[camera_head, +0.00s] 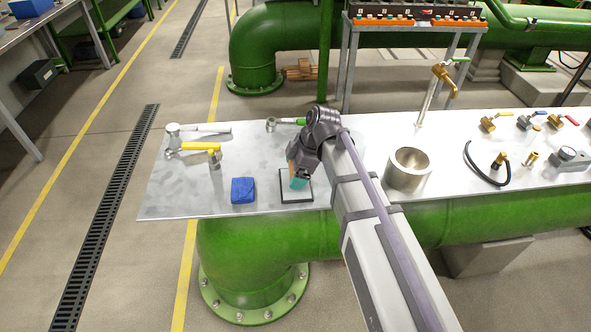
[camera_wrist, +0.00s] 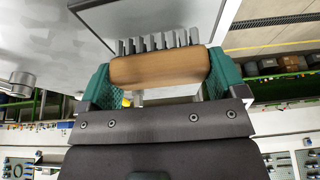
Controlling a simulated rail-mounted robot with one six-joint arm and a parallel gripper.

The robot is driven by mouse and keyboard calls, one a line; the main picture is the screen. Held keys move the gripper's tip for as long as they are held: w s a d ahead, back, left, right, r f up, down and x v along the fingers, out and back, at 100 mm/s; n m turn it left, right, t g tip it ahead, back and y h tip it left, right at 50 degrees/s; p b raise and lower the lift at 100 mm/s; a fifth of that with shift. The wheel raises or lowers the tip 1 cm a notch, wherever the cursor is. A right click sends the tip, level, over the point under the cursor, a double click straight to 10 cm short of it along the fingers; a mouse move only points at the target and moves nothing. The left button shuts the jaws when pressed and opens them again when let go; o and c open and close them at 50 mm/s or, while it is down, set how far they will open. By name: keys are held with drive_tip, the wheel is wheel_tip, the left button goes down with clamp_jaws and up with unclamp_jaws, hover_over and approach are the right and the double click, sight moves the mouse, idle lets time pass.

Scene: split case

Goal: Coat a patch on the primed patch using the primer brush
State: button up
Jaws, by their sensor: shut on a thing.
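The primer brush (camera_wrist: 160,68) has a wooden block and grey bristles. In the wrist view it lies crosswise between the two green fingers of my gripper (camera_wrist: 160,80), which is shut on it. The bristles point to the top of that view, toward a pale, dark-edged panel. In the head view my gripper (camera_head: 296,170) is over the square patch (camera_head: 288,197), a light panel with a dark border on the metal table. Fingers and brush hide part of the patch. I cannot tell whether the bristles touch it, nor whether it carries any coat.
A blue block (camera_head: 243,190) lies left of the patch. A metal cup (camera_head: 408,169) stands to the right, beyond my arm. A hammer (camera_head: 173,136) and a yellow-handled tool (camera_head: 200,148) lie at the far left. Several valves and fittings sit at the right.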

wheel_tip(320, 180, up, 6)
drive_tip(key=p, duration=0.4)
drive_tip(key=shift+f+p, duration=0.25)
drive_tip(key=shift+p, duration=0.1)
drive_tip(key=shift+f, duration=0.15)
